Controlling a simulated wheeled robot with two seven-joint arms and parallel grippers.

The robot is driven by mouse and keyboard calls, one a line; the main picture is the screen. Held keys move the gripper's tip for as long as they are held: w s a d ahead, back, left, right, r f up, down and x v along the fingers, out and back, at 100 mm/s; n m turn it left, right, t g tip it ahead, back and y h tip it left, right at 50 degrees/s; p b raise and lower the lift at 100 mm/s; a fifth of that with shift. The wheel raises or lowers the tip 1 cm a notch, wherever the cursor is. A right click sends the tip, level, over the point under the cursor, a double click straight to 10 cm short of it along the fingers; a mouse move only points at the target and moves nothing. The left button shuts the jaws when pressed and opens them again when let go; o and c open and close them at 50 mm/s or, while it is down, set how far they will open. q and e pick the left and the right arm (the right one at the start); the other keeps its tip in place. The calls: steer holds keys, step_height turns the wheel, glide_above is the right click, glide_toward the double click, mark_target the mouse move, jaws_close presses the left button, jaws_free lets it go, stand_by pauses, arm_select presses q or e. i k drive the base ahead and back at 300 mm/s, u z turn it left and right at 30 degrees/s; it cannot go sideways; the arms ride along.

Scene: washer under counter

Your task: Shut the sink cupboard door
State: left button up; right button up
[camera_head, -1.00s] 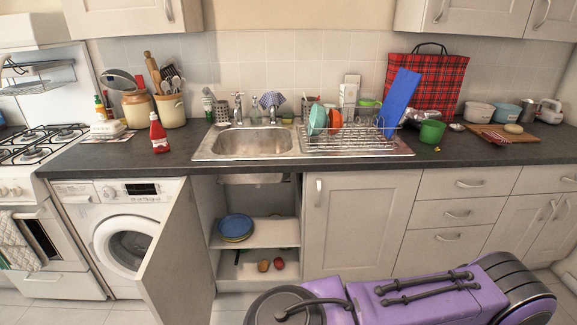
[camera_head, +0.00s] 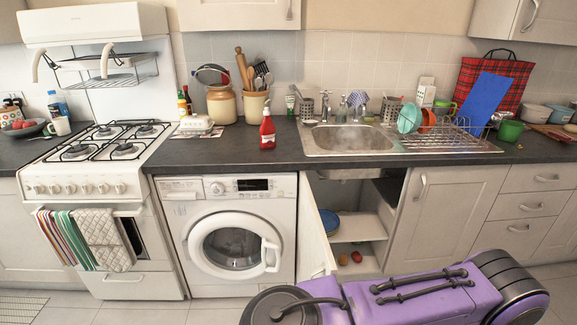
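The sink cupboard door (camera_head: 318,236) stands wide open, swung out toward me beside the washing machine and seen nearly edge-on. Its lower part is partly hidden behind my purple body. The open sink cupboard (camera_head: 357,229) is under the sink (camera_head: 348,138). Inside, a blue plate stack (camera_head: 330,221) is on the shelf, and small red and orange items lie below. Neither of my grippers is in view.
The washing machine (camera_head: 236,236) is left of the open door, with its round door shut. The stove (camera_head: 100,165) is further left. The cupboard door right of the opening (camera_head: 440,215) is shut. Some floor (camera_head: 170,311) is clear in front of the stove.

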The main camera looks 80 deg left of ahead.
mark_target(315, 257)
steer(key=k, duration=0.1)
steer(key=u, duration=2.5)
steer(key=i, duration=0.5)
steer(key=z, duration=0.1)
steer(key=k, duration=0.5)
steer(key=u, duration=2.25)
steer(key=i, duration=1.7)
steer(key=z, duration=3.05)
